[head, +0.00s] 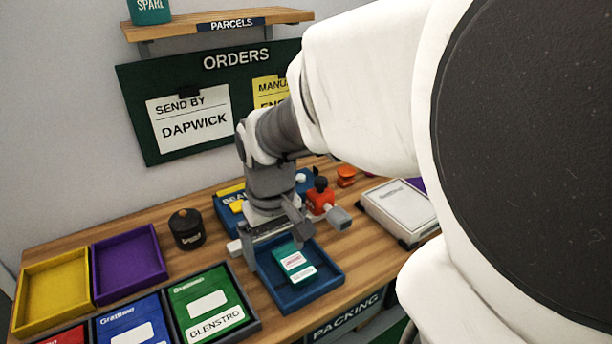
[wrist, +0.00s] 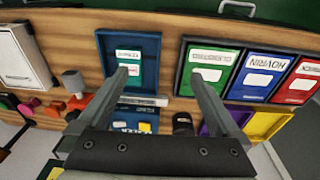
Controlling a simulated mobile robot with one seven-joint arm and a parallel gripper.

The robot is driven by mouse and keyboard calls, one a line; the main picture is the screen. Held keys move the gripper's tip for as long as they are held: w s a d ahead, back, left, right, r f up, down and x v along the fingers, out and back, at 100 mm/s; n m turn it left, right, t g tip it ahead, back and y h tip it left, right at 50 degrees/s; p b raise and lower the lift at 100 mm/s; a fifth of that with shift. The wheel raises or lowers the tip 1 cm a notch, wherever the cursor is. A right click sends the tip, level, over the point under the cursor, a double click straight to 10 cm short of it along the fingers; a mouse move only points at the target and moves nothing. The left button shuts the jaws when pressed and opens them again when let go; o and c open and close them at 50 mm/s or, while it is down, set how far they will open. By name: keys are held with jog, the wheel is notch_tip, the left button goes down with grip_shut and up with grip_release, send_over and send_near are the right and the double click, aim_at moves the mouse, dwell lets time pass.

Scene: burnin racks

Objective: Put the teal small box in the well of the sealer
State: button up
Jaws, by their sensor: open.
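The teal small box (head: 294,263) lies flat, label up, in a blue open-topped tray or well (head: 318,291). In the wrist view the teal box (wrist: 128,62) lies inside the blue rim (wrist: 106,40). Behind it is a pale bar (wrist: 145,100) and a blue body with yellow parts (wrist: 137,117), which looks like the sealer (head: 229,215). I cannot tell whether the tray is joined to that body. My gripper (head: 270,243) is open and empty above the bench, its fingers (wrist: 161,77) apart. One finger appears beside the box in the wrist view; contact cannot be told.
Yellow (head: 52,290) and purple (head: 128,262) trays and a dark canister (head: 187,229) stand to the left. Green (head: 207,300) and blue (head: 133,323) labelled boxes line the front. A red-and-grey lever (head: 322,200) and a white case (head: 399,209) are right. A shelf (head: 222,25) hangs above.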

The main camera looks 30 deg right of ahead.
jog(key=s+a+r+t+p, duration=0.3)
jog(key=s+r, duration=0.5)
jog(key=r, duration=0.4)
jog(key=shift+a+t+p, duration=0.3)
jog(key=shift+t+p, duration=0.05)
jog(key=shift+t, duration=0.35)
jog(key=shift+d, duration=0.1)
dwell(0.3)
